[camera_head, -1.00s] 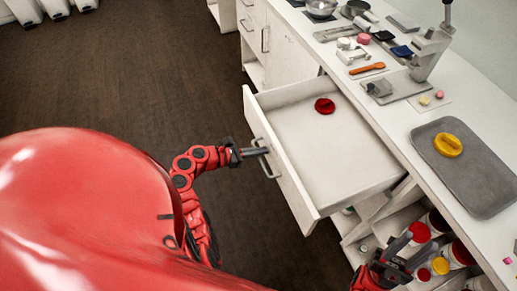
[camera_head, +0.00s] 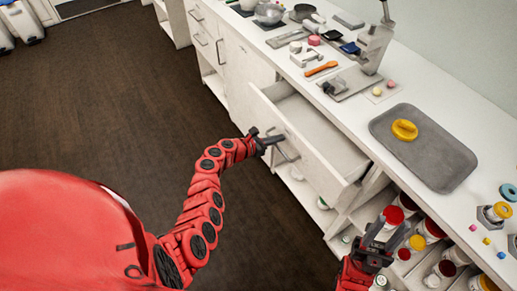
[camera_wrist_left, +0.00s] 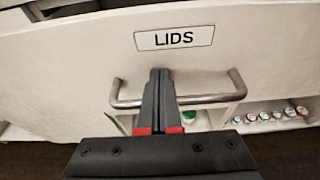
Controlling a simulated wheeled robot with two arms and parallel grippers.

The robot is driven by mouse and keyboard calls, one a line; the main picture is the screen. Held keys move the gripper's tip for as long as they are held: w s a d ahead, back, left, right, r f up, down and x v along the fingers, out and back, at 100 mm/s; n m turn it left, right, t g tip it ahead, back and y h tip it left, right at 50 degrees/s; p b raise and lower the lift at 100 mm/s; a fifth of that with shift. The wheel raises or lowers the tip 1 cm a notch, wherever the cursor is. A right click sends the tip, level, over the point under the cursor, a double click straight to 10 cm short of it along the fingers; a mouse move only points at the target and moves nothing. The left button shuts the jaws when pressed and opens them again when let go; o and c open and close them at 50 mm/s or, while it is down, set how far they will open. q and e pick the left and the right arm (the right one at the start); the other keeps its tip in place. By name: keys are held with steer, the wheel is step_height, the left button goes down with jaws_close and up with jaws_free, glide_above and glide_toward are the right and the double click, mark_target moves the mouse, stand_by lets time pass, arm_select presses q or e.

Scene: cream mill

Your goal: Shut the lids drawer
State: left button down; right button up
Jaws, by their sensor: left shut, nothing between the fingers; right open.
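The lids drawer (camera_head: 312,142) is a white drawer in the counter front, part way open. Its front shows close up in the left wrist view, with a label reading LIDS (camera_wrist_left: 174,38) and a metal bar handle (camera_wrist_left: 215,98). My left gripper (camera_head: 268,140) is at the drawer's handle with its fingers shut and nothing between them. In the left wrist view its fingertips (camera_wrist_left: 161,76) overlap the handle bar; I cannot tell if they touch the drawer front. My right gripper (camera_head: 384,232) is open and empty, beside the shelves at the lower right.
The white counter top (camera_head: 345,105) carries a grey tray (camera_head: 445,165) with a yellow lid (camera_head: 404,130), a press (camera_head: 372,50) and small tools. Open shelves with several jars (camera_head: 432,226) lie below. The dark floor (camera_head: 110,110) to the left is clear.

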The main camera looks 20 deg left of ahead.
arm_select(q)
steer(key=b, duration=1)
glide_above(305, 135)
steer(key=s, duration=0.1)
steer(key=shift+s+a+f, duration=0.15)
steer(key=shift+a+f, duration=0.25)
steer(key=shift+a, duration=0.05)
steer(key=shift+w+d+r+b, duration=0.2)
steer(key=shift+w+d+b, duration=0.2)
steer(key=shift+w+b, duration=0.15)
steer(key=shift+w+r, duration=0.1)
steer(key=shift+w, duration=0.05)
steer(key=shift+r, duration=0.3)
steer(key=shift+d, duration=0.1)
